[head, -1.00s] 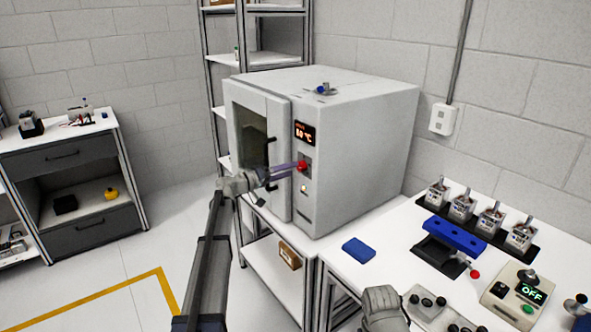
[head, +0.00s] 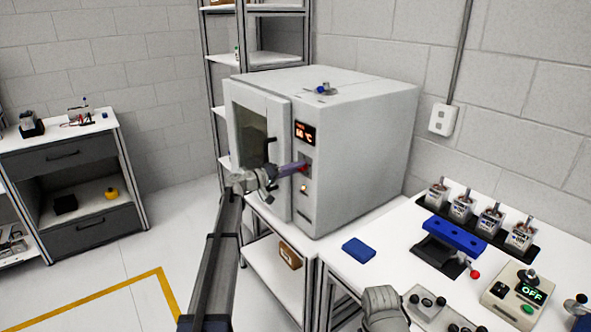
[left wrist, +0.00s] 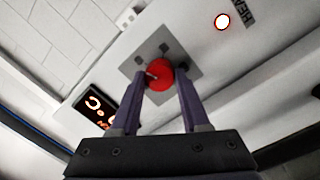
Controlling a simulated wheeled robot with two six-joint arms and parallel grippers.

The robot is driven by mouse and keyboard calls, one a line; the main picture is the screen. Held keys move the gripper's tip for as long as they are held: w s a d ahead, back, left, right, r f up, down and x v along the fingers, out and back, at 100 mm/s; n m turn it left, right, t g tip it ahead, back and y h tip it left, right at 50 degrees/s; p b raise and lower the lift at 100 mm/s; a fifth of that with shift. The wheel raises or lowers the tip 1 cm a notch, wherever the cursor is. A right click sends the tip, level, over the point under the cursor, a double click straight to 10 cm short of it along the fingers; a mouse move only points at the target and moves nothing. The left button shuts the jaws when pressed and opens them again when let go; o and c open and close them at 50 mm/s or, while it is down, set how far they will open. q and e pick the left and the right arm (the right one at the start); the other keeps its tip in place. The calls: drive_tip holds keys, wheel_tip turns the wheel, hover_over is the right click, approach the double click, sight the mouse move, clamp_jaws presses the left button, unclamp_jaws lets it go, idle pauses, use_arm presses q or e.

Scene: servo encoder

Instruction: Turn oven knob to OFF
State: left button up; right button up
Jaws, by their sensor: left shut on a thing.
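The red oven knob (left wrist: 159,75) sits on a grey square plate on the oven's front panel, with a pale mark on its face. My left gripper (left wrist: 165,85) has one purple finger on each side of the knob and is shut on it. In the head view the left gripper (head: 303,167) reaches the panel from the left and mostly hides the knob. The white oven (head: 355,150) has its lit display (head: 305,133) above the knob. The display also shows in the left wrist view (left wrist: 95,111), partly covered. My right gripper's fingers are not seen.
A round lit light (left wrist: 222,21) is near the knob on the panel. A blue block (head: 358,250) and a blue fixture (head: 455,235) stand on the right table.

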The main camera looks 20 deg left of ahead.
use_arm(q)
clamp_jaws()
drive_tip(key=shift+n, duration=0.3)
drive_tip(key=shift+f+n+t+b, duration=0.1)
drive_tip(key=shift+n+t+b, duration=0.35)
drive_tip(key=shift+n, duration=3)
drive_tip(key=shift+f+n+t+b, duration=0.1)
drive_tip(key=shift+n+t+b, duration=0.35)
drive_tip(key=shift+n, duration=3)
drive_tip(key=shift+r, duration=0.1)
drive_tip(key=o, duration=0.9)
unclamp_jaws()
